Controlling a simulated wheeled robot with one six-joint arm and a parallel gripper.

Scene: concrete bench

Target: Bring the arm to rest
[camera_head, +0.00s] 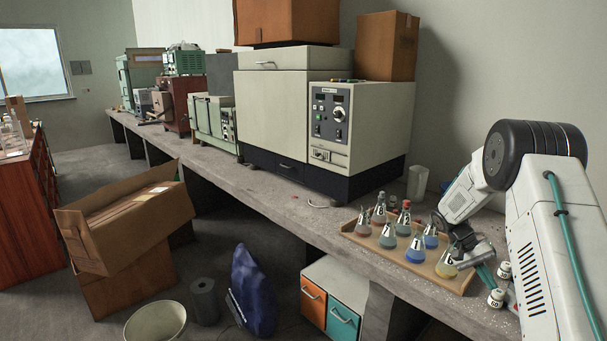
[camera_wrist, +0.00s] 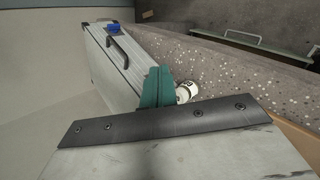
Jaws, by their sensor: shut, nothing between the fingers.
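My gripper (camera_head: 489,279) hangs low over the right part of the bench, at the right end of a wooden tray (camera_head: 362,240). Its teal fingers are together with nothing between them; they also show in the wrist view (camera_wrist: 157,86). The arm is bent, with its wrist folded down in front of the wall. A small white jar (camera_head: 496,298) stands just beside the fingertips, and another white jar (camera_head: 503,270) stands close behind. A white round object (camera_wrist: 186,92) is beside the fingers in the wrist view. I cannot tell whether anything touches.
The tray holds several numbered flasks, including a blue one (camera_head: 416,250) and a yellowish one (camera_head: 447,265), close to my wrist. A large grey machine (camera_head: 365,125) stands behind. A white cup (camera_head: 417,182) stands beyond the tray. The bench edge (camera_head: 390,283) is close in front.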

